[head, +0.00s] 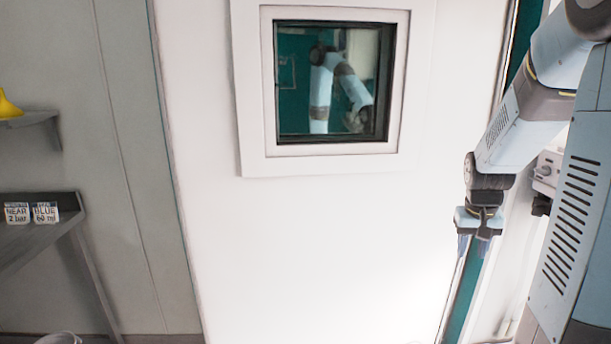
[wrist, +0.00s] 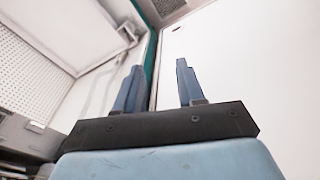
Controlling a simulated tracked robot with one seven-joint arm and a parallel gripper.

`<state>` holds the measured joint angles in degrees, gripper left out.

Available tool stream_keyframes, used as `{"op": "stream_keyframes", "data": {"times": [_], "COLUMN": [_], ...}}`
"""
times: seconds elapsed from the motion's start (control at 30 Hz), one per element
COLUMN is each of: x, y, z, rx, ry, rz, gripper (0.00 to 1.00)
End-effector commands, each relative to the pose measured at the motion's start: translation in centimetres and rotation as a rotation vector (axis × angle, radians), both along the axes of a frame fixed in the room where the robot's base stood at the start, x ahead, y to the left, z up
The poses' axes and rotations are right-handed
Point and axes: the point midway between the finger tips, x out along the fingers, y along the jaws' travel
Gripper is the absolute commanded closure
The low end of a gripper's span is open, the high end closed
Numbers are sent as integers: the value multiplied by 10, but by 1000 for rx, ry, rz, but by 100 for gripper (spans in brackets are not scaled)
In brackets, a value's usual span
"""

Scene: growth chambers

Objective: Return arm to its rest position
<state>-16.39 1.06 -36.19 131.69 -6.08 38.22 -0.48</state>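My arm hangs folded at the right side of the head view. My gripper (head: 478,246) points down in front of the right edge of the white door. In the wrist view my gripper (wrist: 158,88) shows two blue fingers standing apart, with nothing between them. The gripper is open and empty. It appears clear of the door, though the exact distance cannot be told.
A white door (head: 310,250) with a square window (head: 330,85) fills the middle; the window shows a reflection of an arm. At left are a grey shelf (head: 35,118) with a yellow object (head: 8,106), a bench (head: 30,240) with labels (head: 31,213), and a bucket (head: 58,338).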

Motion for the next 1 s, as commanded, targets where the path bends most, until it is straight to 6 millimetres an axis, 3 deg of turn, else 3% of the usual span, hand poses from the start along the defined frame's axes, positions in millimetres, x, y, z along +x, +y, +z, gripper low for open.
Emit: {"op": "stream_keyframes", "data": {"times": [0.37, 0.6, 1.0], "x": [-45, -84, -156], "y": [61, 97, 147], "z": [66, 103, 143], "rx": [104, 122, 74], "ry": [-130, -207, -319], "rz": [94, 159, 254], "gripper": [61, 61, 61]}}
